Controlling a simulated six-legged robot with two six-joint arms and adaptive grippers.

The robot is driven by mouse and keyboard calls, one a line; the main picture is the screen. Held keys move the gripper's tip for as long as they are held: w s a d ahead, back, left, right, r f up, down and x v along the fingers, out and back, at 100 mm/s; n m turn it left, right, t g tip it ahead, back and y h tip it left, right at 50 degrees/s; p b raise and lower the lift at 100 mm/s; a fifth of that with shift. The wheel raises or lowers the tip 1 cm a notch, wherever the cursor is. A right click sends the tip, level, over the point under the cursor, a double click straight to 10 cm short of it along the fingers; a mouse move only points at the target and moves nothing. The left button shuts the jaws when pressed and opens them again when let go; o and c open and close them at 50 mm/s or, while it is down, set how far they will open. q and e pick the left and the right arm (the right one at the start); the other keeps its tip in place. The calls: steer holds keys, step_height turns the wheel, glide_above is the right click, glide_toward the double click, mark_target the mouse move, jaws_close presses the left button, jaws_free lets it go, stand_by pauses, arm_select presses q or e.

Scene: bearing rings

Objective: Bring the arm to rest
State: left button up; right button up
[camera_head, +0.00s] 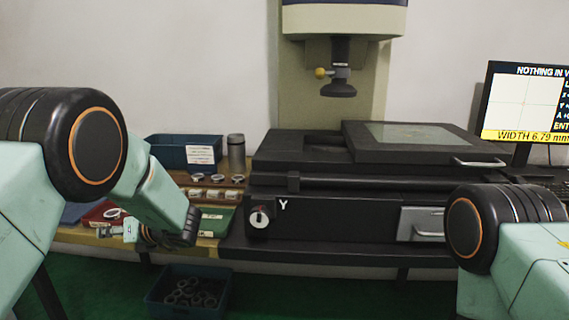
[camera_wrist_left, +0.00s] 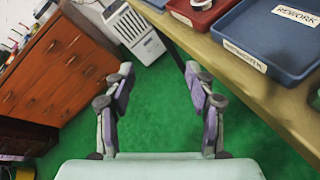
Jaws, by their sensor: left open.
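My left arm (camera_head: 150,190) comes in from the left in the head view and reaches down over the left part of the bench. Its gripper (camera_head: 118,232) shows small beside the bench edge. In the left wrist view the left gripper (camera_wrist_left: 160,88) is open, its two fingers wide apart with nothing between them and green floor behind. My right arm (camera_head: 500,235) shows only its elbow and link at the lower right. Its gripper is out of the picture.
The wooden bench (camera_wrist_left: 205,48) carries a blue REWORK tray (camera_wrist_left: 262,42) and a red tray (camera_wrist_left: 200,8). A black measuring machine (camera_head: 350,220) stands right of it. A blue bin of rings (camera_head: 150,299) is on the floor. A wooden drawer cabinet (camera_wrist_left: 55,70) stands left.

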arm_select(q)
steer(key=s+d+f+m+t+h+p, duration=0.15)
steer(key=s+f+m, duration=0.3)
steer(key=m, duration=0.55)
steer(key=s+d+f+m+h, duration=0.3)
steer(key=f+m, duration=0.3)
steer(key=m, duration=0.4)
steer(key=s+d+f+m+t+h, duration=0.15)
steer(key=s+f+m, duration=0.3)
steer(key=m, duration=0.55)
steer(key=s+d+f+m+g+h+p, duration=0.1)
steer(key=s+d+f+m+g+h, duration=0.1)
steer(key=s, duration=0.9)
steer(key=s+d+f+m+g+h+p, duration=0.1)
steer(key=s+d+f+m+g+h, duration=0.1)
steer(key=s+m, duration=0.4)
steer(key=s+d+f+m+g+h+p, duration=0.1)
steer(key=s+d+f+m+g+h, duration=0.1)
steer(key=s, duration=1.3)
steer(key=d+f+m+g, duration=0.1)
steer(key=d+m+g, duration=0.1)
steer(key=d+m, duration=0.1)
steer(key=shift+s+h+p, duration=0.3)
